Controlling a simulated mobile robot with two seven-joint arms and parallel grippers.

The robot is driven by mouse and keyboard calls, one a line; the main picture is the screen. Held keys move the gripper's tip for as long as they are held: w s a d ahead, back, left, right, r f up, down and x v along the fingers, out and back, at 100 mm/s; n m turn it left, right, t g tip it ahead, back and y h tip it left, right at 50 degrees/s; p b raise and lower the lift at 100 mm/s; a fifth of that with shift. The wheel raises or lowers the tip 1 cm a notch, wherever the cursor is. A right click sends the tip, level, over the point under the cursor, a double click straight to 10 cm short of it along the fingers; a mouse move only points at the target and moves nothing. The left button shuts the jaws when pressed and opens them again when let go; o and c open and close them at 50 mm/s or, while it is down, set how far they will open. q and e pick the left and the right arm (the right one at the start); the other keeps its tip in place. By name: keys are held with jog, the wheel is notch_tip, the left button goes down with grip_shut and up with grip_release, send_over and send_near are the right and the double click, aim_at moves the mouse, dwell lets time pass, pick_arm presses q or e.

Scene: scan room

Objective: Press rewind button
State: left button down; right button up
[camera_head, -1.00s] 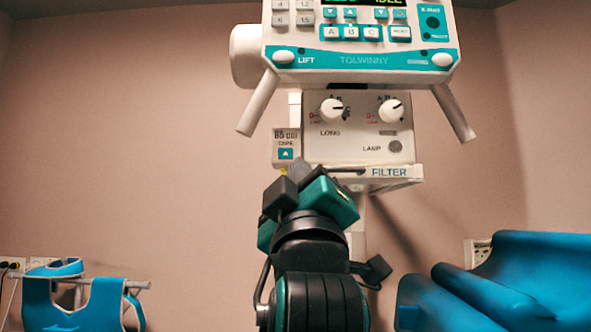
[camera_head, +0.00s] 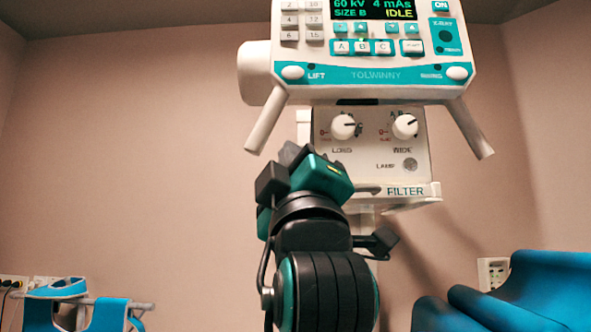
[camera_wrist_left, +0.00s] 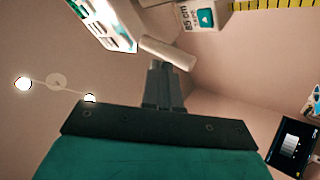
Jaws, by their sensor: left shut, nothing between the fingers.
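The small white tape unit marked "85 cm" (camera_wrist_left: 190,16) is at the top of the left wrist view, with a teal button bearing a white arrow (camera_wrist_left: 206,18). In the head view this unit is hidden behind my left gripper. My left gripper (camera_head: 293,152) is shut and empty, in front of the lower left side of the X-ray head (camera_head: 375,96). Its closed fingers (camera_wrist_left: 158,68) show in the left wrist view, pointing up below and left of the tape unit. Whether they touch anything cannot be told. My right gripper is not in view.
A white handle (camera_head: 265,122) slopes down just left of my gripper. The filter panel with two knobs (camera_head: 385,150) is to its right. A yellow measuring tape (camera_wrist_left: 270,4) shows in the wrist view. A blue padded seat (camera_head: 540,290) stands lower right.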

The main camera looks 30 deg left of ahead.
pick_arm(q)
jog(key=w+a, duration=0.3)
jog(key=w, duration=0.3)
dwell(1.1)
dwell(1.0)
jog(key=shift+w+a, duration=0.1)
jog(key=shift+w, duration=0.25)
